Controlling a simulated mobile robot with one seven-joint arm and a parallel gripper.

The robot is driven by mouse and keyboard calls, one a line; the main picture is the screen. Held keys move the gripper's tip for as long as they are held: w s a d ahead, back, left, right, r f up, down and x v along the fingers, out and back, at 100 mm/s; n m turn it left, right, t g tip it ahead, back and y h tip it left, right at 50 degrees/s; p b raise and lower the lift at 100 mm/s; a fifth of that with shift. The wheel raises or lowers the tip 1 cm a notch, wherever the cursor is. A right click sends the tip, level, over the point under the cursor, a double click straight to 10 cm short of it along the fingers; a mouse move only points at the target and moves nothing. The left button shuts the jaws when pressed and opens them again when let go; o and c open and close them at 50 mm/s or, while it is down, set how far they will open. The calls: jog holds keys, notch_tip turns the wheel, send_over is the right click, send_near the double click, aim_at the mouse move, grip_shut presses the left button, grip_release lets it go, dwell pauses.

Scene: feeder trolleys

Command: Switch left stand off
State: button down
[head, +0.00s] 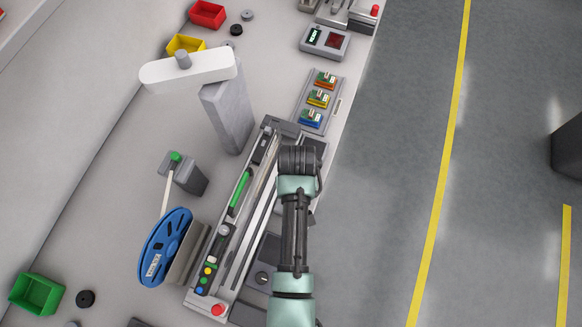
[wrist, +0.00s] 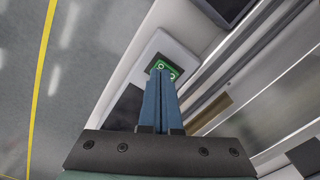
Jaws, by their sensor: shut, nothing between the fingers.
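My gripper (wrist: 160,74) is shut with its two blue fingers side by side, empty. The fingertips lie over a small green switch plate (wrist: 173,70) with white ring marks, set in a pale housing (wrist: 184,46). The fingers cover part of the plate; I cannot tell whether they touch it. In the head view my wrist hangs over the right edge of a long grey feeder stand (head: 214,272), and it hides the gripper and the switch. I cannot tell which stand is the left one.
A tray of coloured parts (head: 318,98) lies beyond.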

notch_tip(320, 180, up, 6)
jog(key=p, duration=0.6)
jog(key=shift+r, duration=0.2)
dwell(0.3)
jog(key=w+r+t+b, duration=0.5)
jog(key=w+r+t, duration=0.5)
jog(key=w+r, duration=1.05)
notch_tip(320, 180, up, 13)
jog(key=w+m+t+b, duration=0.1)
jog(key=w+t, duration=0.1)
jog(key=t, duration=0.3)
jog(key=s+r+t+b, duration=0.2)
jog(key=s+r+t, duration=0.1)
jog(key=r, duration=0.6)
jog(key=s+r+t+b, duration=0.1)
jog(key=s+r+t, duration=0.2)
jog(key=r, duration=0.7)
jog(key=s+r+m+t+b, duration=0.1)
jog(key=s+r+t, duration=0.5)
jog(key=s+r, duration=0.6)
jog(key=shift+s+r+b, duration=0.3)
jog(key=shift+r+b, duration=0.2)
